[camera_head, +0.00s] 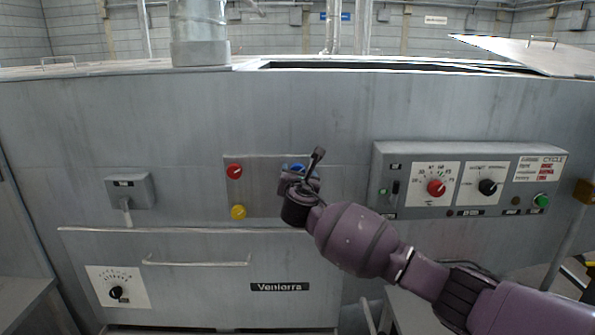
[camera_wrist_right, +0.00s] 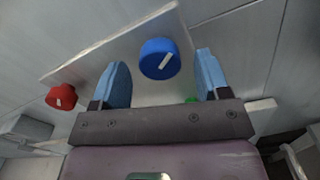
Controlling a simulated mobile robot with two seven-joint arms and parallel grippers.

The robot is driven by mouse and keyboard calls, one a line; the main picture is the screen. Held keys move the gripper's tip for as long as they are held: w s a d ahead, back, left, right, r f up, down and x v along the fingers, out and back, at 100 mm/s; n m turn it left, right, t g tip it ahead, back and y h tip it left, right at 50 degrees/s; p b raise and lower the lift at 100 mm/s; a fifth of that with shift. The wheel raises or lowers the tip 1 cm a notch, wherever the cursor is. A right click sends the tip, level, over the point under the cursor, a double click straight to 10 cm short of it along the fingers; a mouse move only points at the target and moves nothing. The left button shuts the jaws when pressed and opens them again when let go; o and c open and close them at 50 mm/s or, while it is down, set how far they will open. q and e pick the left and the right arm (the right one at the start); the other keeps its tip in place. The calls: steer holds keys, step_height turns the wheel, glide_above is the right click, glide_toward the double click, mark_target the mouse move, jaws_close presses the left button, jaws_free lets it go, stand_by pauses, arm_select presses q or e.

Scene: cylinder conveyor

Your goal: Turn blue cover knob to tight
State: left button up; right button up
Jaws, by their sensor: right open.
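The blue cover knob (camera_wrist_right: 159,59) is round with a white mark and sits on a metal plate on the machine's front. In the head view only a little of the blue knob (camera_head: 296,167) shows behind my right gripper (camera_head: 298,176). In the right wrist view my right gripper (camera_wrist_right: 162,82) is open, with one blue-padded finger on each side of the knob. A gap shows between each finger and the knob, and I cannot tell how far in front the knob is. My left gripper is not in view.
A red knob (camera_head: 234,171) and a yellow knob (camera_head: 239,212) are on the same plate, left of the blue one. A control box (camera_head: 470,150) with dials juts out at the right. A drawer handle (camera_head: 196,263) sticks out below.

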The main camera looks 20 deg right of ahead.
steer(key=shift+x, duration=1.05)
steer(key=c, duration=0.9)
